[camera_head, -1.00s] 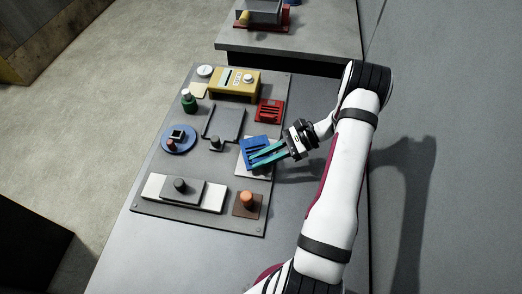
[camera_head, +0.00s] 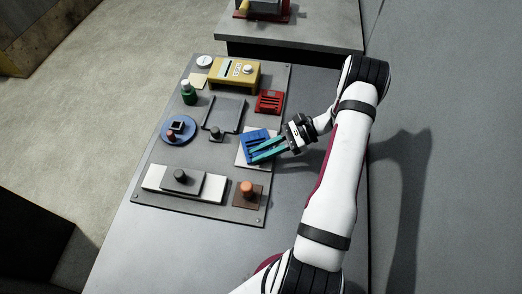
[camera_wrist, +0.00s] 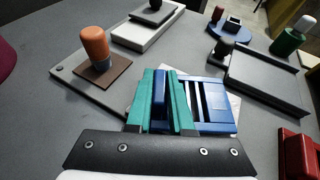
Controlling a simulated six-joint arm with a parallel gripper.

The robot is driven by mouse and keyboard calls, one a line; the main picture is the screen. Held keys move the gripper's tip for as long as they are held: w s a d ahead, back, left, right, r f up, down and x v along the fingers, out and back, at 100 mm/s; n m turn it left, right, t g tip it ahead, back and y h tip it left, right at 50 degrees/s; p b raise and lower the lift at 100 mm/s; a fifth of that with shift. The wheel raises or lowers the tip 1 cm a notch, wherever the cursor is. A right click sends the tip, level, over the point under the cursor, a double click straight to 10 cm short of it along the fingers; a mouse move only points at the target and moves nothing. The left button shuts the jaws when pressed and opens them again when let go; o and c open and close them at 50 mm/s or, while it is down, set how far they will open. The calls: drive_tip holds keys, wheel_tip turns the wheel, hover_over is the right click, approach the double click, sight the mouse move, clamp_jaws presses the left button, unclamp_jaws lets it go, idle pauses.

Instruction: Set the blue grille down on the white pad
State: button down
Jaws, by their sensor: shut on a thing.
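The blue grille (camera_head: 255,140) is a slatted blue piece, over the white pad (camera_head: 244,158) in the head view. My gripper (camera_head: 268,150), with teal fingers, is shut on the grille from its right side. In the wrist view the grille (camera_wrist: 213,104) shows between and beyond the teal fingers (camera_wrist: 161,98), with a raised blue part between them. Only edges of the white pad (camera_wrist: 234,103) show there, the rest being hidden under the grille and fingers. I cannot tell whether the grille touches the pad.
A red slatted block (camera_head: 269,101) stands behind the pad. A grey tray (camera_head: 223,113) with a dark knob lies to its left, and an orange knob on a brown plate (camera_head: 246,196) in front. A yellow box (camera_head: 235,73) stands at the back. Bare table lies right of the board.

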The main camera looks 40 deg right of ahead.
drive_tip(key=shift+f, duration=0.25)
drive_tip(key=c, duration=0.7)
unclamp_jaws()
drive_tip(key=v, duration=0.7)
drive_tip(key=shift+s+d+r, duration=0.1)
drive_tip(key=shift+d, duration=0.15)
